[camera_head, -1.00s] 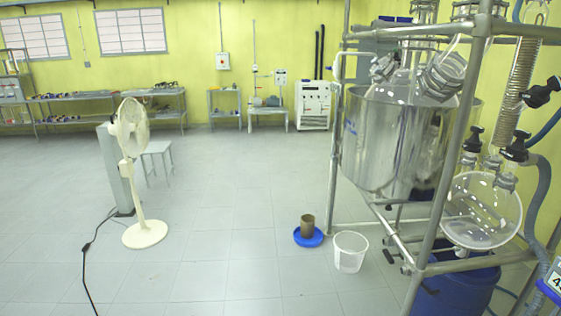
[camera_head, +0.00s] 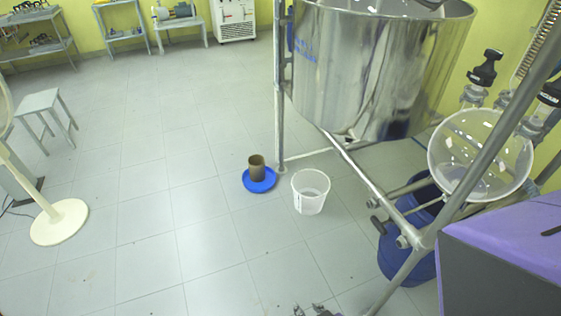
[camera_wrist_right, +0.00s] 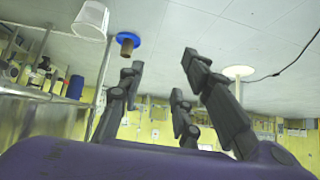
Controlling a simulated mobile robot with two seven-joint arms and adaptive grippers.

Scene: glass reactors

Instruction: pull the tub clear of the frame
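The tub (camera_head: 311,192) is a whitish, see-through bucket standing upright on the floor, just in front of the steel frame's (camera_head: 281,130) left post and beside its lower rail. It also shows at the upper left of the right wrist view (camera_wrist_right: 90,20), which is upside down. My right gripper (camera_wrist_right: 165,72) has its dark fingers spread, with nothing between them, and is well apart from the tub. Grey fingertips peek in at the bottom edge of the head view; they seem to be the right gripper's. My left gripper is not seen.
A blue dish (camera_head: 260,181) with a brown cup (camera_head: 257,168) sits left of the tub. A blue drum (camera_head: 410,240) and a round glass flask (camera_head: 480,150) are at the right, inside the frame. A fan base (camera_head: 60,221) stands far left. The floor between is clear.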

